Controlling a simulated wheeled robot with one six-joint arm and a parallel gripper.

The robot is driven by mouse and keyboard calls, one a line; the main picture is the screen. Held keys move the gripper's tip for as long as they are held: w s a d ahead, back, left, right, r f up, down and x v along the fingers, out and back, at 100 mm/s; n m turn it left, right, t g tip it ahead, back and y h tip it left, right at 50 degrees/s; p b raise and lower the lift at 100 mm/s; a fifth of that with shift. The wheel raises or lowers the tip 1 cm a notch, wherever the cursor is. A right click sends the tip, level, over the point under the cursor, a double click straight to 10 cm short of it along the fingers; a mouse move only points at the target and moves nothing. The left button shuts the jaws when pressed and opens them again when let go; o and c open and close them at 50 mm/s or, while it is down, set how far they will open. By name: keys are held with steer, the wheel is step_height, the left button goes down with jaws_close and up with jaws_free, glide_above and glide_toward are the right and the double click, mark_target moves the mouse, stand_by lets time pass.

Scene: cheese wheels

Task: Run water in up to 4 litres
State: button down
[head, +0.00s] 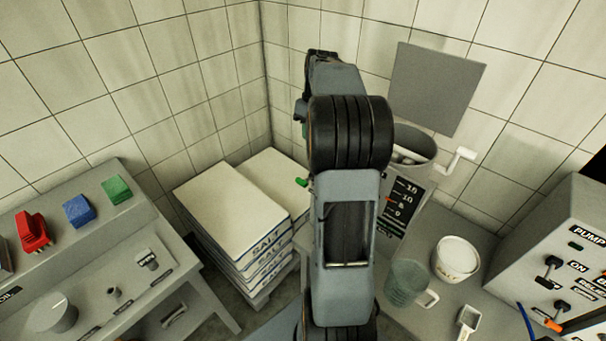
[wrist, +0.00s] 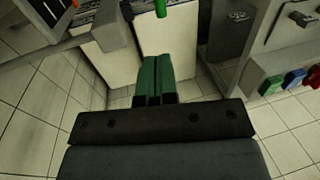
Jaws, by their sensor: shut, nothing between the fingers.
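The grey vessel (head: 415,150) stands right of my arm in the head view, partly hidden by it. A black scale board (head: 404,205) with white numbers and a small red-orange pointer (head: 388,199) is on its front; the exact reading is too small to tell. The water inside cannot be made out. A green handle (head: 301,182), perhaps the tap's, sticks out left of my arm; a green rod, likely the same handle, shows at the top of the wrist view (wrist: 162,8). My gripper (wrist: 155,78) has green fingers shut together and empty, apart from the rod.
Stacked salt bags (head: 232,210) stand left of my arm. A clear jug (head: 410,283), a white tub (head: 456,258) and a scoop (head: 468,320) are at right. The pump box (head: 550,260) stands far right. A console with coloured blocks (head: 78,210) is at left.

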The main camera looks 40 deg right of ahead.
mark_target(302, 180)
steer(key=shift+f, duration=0.1)
steer(key=a+f, duration=0.1)
steer(key=f, duration=0.3)
steer(key=a+f+p, duration=0.1)
steer(key=f, duration=0.4)
steer(key=f+p, duration=0.1)
steer(key=f, duration=0.3)
steer(key=shift+s+a+f, duration=0.25)
steer(key=shift+a+f, duration=0.05)
steer(key=shift+a, duration=0.1)
